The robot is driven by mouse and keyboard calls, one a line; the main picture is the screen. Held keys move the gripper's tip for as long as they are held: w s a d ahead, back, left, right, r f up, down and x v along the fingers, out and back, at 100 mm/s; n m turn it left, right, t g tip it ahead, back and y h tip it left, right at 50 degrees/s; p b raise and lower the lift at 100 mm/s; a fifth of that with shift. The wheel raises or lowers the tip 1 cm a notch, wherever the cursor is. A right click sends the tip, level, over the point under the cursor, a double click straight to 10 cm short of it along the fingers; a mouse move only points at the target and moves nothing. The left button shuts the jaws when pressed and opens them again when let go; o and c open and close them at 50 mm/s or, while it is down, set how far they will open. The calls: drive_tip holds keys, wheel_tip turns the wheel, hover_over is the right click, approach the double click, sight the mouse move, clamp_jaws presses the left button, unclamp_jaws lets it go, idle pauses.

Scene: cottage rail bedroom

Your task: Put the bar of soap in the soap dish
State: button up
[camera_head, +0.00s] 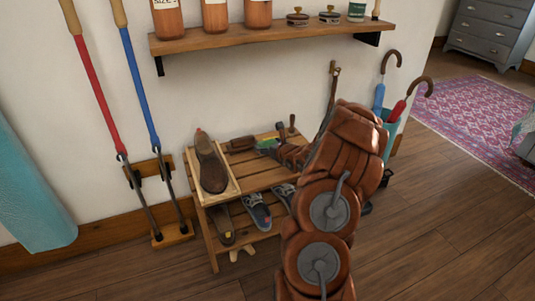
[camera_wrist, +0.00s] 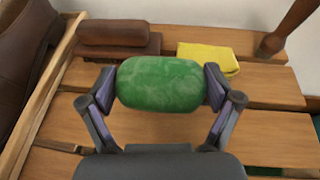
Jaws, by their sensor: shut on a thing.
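The bar of soap (camera_wrist: 160,84) is a green, rounded block in the wrist view. My gripper (camera_wrist: 162,86) is shut on it, with one finger at each end. The soap is over the slatted wooden rack top (camera_wrist: 150,125); I cannot tell how far above it is. In the head view the green of the soap (camera_head: 266,144) shows small at my gripper, partly hidden by my arm. I cannot make out a soap dish for certain in either view.
A brown brush-like block (camera_wrist: 120,38) and a yellow folded cloth or sponge (camera_wrist: 208,58) lie just behind the soap. A tray with a brown shoe (camera_head: 211,166) is at the rack's left. A wall shelf (camera_head: 260,37) hangs above. Umbrellas (camera_head: 383,90) stand right.

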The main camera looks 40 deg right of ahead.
sight(268, 157)
drive_tip(key=shift+f+b, duration=0.7)
drive_tip(key=shift+f, duration=1.1)
drive_tip(key=shift+f, duration=0.2)
drive_tip(key=o, duration=0.9)
drive_tip(key=shift+r, duration=0.1)
